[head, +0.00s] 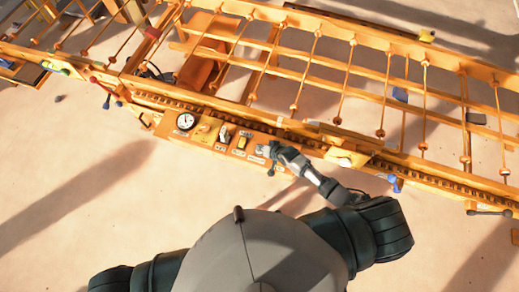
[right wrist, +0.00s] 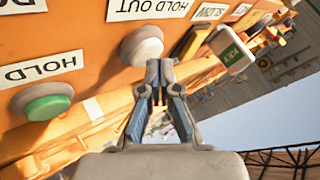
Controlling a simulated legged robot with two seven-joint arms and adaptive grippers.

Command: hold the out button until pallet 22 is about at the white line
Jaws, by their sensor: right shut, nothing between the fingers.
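My right gripper (head: 267,149) is shut and empty at the right end of the orange control panel (head: 211,136). In the right wrist view its fingertips (right wrist: 158,66) overlap the lower right edge of a pale grey button (right wrist: 142,45); I cannot tell whether they touch it. A label reading HOLD OUT (right wrist: 150,9) sits just above that button in the picture. A green button (right wrist: 46,103) is to the left, beside a partly cut label reading HOLD (right wrist: 41,71). I cannot make out pallet 22 or the white line. My left gripper is not in view.
The panel also carries a round gauge (head: 185,121) and a key switch (right wrist: 233,52). Behind it runs a long orange frame with several rods (head: 348,82). An orange box-like part (head: 201,64) sits in the frame at left. The floor in front is clear.

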